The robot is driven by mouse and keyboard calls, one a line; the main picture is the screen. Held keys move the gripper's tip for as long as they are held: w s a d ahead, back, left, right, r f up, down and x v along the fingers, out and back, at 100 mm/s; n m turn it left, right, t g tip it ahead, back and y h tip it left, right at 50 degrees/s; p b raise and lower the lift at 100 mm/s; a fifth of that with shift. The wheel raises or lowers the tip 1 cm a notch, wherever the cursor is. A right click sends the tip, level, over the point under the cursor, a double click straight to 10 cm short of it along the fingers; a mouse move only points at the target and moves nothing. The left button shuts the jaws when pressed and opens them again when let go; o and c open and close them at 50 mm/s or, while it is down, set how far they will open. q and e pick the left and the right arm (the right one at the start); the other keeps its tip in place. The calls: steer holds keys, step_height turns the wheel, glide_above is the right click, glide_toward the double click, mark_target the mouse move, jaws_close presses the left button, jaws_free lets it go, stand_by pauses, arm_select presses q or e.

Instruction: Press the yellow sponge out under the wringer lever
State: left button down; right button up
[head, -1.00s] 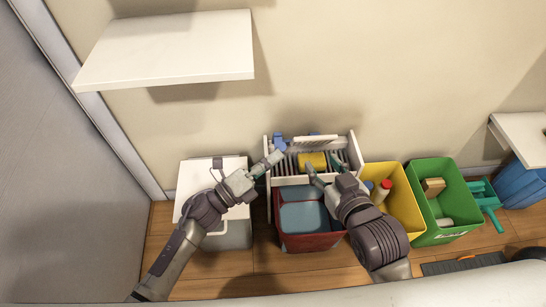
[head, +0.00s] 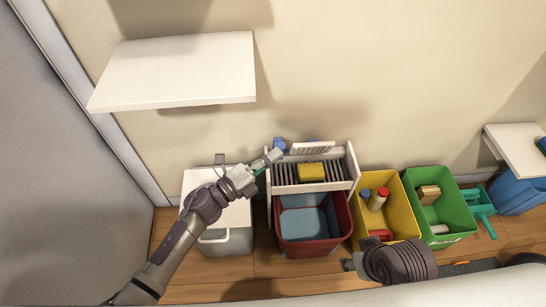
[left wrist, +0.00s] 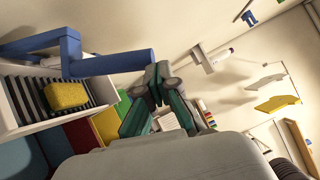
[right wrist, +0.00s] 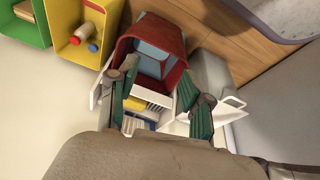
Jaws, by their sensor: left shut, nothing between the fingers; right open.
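The yellow sponge (head: 311,172) lies on the dark slats of the white wringer (head: 352,166) and also shows in the left wrist view (left wrist: 66,96). The wringer's lever is raised: its white plate (head: 312,147) stands behind the sponge, and its blue bar (left wrist: 80,66) shows large in the left wrist view. My left gripper (head: 268,160) is shut and empty at the wringer's left side, close to the blue bar; I cannot tell whether they touch. My right gripper (right wrist: 148,88) is open and empty, back from the wringer; in the head view its forearm hides most of it.
A red bucket (head: 342,232) with blue inside stands under the wringer's front. A yellow bin (head: 402,205) with bottles and a green bin (head: 460,200) stand to the right. A white-lidded box (head: 226,243) is at left. A white shelf (head: 175,70) hangs above.

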arm_select(q)
steer(key=shift+w+r+p, duration=0.3)
steer(key=shift+r, duration=0.1)
arm_select(e)
step_height(320, 180, down, 12)
steer(key=w+g+p, duration=0.1)
steer(key=p, duration=0.3)
arm_select(q)
steer(key=w+r+n+g+y+p, duration=0.1)
steer(key=w+r+n+y+p, duration=0.1)
steer(key=w, duration=0.6)
steer(key=shift+w+r+n+p, duration=0.4)
steer(key=shift+r+n+p, duration=0.5)
steer(key=shift+r+p, duration=0.15)
arm_select(e)
steer(key=s+f, duration=0.8)
steer(key=f, duration=0.5)
steer(key=shift+d+f+g, duration=0.35)
steer(key=shift+d+g, duration=0.05)
